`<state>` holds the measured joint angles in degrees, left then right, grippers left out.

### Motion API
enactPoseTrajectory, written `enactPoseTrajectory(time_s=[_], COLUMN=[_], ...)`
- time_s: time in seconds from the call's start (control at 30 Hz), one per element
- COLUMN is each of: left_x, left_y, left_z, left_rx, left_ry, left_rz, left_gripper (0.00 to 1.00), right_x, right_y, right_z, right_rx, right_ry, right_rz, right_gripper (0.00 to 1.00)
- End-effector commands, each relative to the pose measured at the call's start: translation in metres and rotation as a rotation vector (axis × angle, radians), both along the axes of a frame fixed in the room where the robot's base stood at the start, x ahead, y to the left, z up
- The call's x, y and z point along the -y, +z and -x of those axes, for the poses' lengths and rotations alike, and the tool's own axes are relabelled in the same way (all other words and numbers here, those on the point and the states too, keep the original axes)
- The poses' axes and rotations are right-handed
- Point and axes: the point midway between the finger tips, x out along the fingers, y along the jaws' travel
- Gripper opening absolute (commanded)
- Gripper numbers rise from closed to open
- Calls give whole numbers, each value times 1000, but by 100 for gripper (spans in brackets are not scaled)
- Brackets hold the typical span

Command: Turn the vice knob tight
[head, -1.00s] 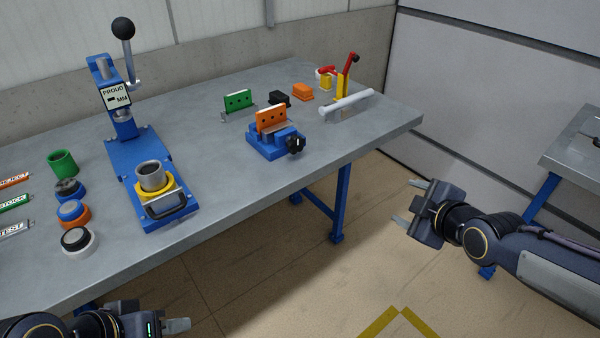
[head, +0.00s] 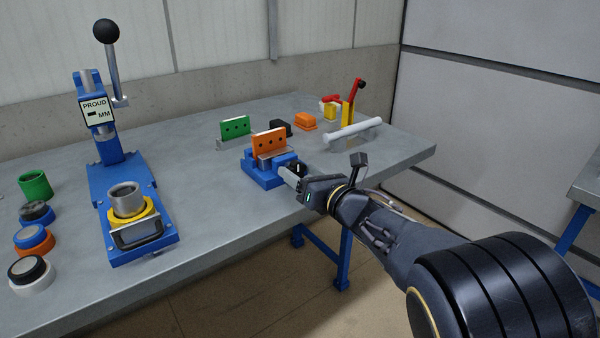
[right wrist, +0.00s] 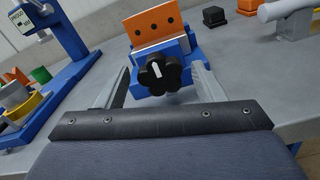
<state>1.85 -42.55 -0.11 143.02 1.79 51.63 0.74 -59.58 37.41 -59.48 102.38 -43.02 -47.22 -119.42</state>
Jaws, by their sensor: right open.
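A blue vice (head: 262,174) sits near the front edge of the grey table, with an orange plate (head: 269,143) with dark holes standing in its jaws. Its black lobed knob (right wrist: 159,74) has a white mark and faces me in the right wrist view. My right gripper (head: 290,174) is at the knob. In the right wrist view my right gripper (right wrist: 160,84) is open, with one finger on either side of the knob and gaps showing. In the head view the gripper covers part of the knob. My left gripper is out of view.
A blue press (head: 118,175) with a black ball lever stands on the left, with a yellow ring and grey cup. Coloured parts lie at far left. A green plate (head: 235,127), orange block (head: 306,121) and grey bar (head: 354,134) are behind and right of the vice.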

Motion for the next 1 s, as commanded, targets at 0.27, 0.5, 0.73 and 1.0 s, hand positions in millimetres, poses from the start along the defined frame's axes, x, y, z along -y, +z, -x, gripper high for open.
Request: enactPoseTrajectory(time_s=[0.27,0.5,0.73,1.0], left_x=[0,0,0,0], left_y=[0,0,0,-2], left_z=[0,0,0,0], left_rx=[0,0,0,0], left_ry=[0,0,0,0], left_rz=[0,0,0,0], left_gripper=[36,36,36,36], right_x=[-6,-6,-6,-5], right_y=[-1,-1,-1,-1], right_z=[-9,-9,-9,-9], right_rx=[-3,-3,-3,-18], right_ry=[-2,-2,-2,-2], right_rz=[-3,-3,-3,-25], right_gripper=[62,48,18,18])
